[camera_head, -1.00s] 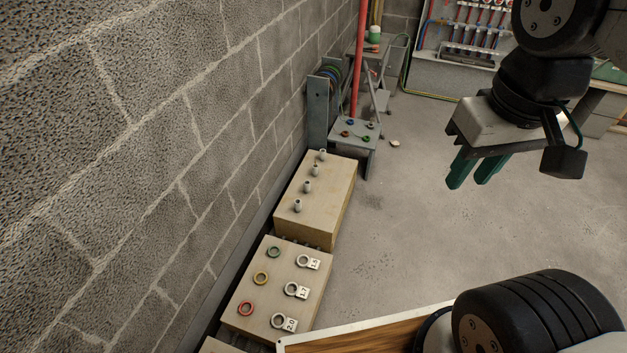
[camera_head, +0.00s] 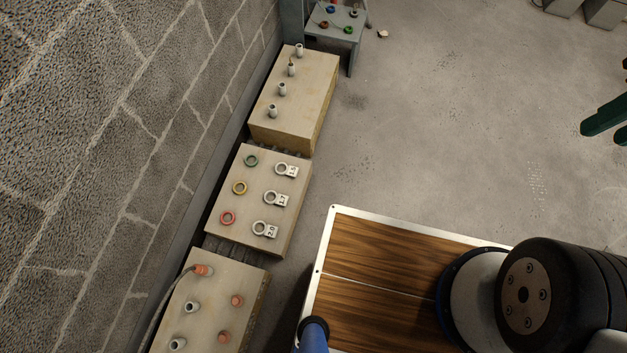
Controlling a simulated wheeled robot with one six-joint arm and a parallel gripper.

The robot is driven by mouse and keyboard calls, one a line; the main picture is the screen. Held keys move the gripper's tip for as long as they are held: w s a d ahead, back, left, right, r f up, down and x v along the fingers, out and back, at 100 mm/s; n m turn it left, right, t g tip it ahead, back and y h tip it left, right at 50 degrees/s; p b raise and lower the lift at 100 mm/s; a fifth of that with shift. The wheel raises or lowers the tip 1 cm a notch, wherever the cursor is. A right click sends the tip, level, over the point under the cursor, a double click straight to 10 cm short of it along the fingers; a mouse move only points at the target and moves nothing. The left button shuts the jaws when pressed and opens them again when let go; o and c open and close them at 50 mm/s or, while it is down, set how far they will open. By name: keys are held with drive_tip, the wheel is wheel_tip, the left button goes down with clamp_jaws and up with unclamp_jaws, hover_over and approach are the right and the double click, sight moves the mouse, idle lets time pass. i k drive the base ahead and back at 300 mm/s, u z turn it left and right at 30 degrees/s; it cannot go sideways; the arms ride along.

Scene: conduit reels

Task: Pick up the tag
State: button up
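Three white ring-shaped tags with numbered tabs lie in a column on the right half of a wooden box top: an upper tag (camera_head: 287,170), a middle tag (camera_head: 275,199) and a lower tag (camera_head: 265,229). The lower one appears to read 20; the other numbers are too small to be sure of. My gripper (camera_head: 604,130) is at the right edge of the view, partly cut off, well right of the tags and apart from them. Its two green fingers stand apart with nothing seen between them.
A box with pegs (camera_head: 321,88) stands beyond, a box with orange plugs (camera_head: 253,297) nearer.

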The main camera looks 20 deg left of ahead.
sight(281, 199)
drive_tip(key=z, duration=0.55)
drive_tip(key=i, duration=1.05)
drive_tip(key=u, duration=2.9)
